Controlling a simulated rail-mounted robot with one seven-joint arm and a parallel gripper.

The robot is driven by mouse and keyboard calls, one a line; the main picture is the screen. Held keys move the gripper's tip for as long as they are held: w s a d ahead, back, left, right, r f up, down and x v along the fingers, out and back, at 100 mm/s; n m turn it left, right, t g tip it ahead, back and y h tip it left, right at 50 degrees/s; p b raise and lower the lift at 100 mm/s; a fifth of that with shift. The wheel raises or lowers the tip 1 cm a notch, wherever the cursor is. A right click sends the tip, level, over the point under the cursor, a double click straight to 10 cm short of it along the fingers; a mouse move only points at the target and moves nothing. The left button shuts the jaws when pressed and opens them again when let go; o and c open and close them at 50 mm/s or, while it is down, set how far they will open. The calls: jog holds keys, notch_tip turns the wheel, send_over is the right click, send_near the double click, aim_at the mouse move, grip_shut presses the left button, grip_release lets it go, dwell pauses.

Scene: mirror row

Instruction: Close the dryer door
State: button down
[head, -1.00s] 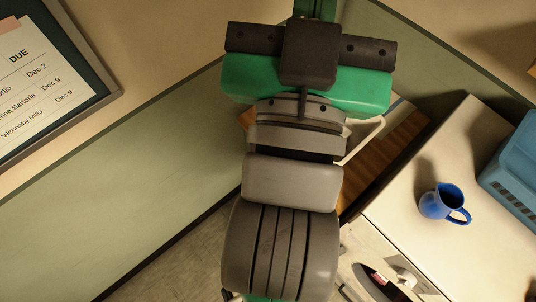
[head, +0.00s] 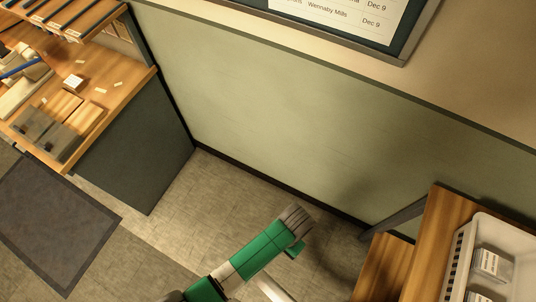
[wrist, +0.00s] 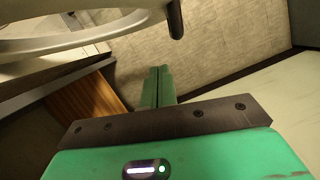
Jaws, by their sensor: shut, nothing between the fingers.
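A pale curved rim (wrist: 70,40), which looks like part of the round dryer door, crosses the upper left of the wrist view. A dark stub (wrist: 175,20) hangs at its right end. My gripper (wrist: 160,70) is shut and empty, its green fingers together below and left of that stub. The fingers look apart from the rim, though the depth gap is hard to judge. In the head view a pale strip (head: 274,289) beside my arm at the bottom may be the same door. The dryer body is not clearly visible there.
A wooden workbench (head: 62,100) stands at the left. At the lower right, a wooden shelf (head: 440,225) holds a white basket (head: 455,265). The floor (head: 215,200) between them is open, with a dark mat (head: 50,225). A green wall (head: 310,120) closes the back.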

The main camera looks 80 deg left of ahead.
jog(key=s+d+f, duration=0.4)
jog(key=s+f, duration=0.1)
jog(key=f, duration=0.4)
jog(key=shift+f, duration=0.3)
jog(key=shift+p, duration=0.3)
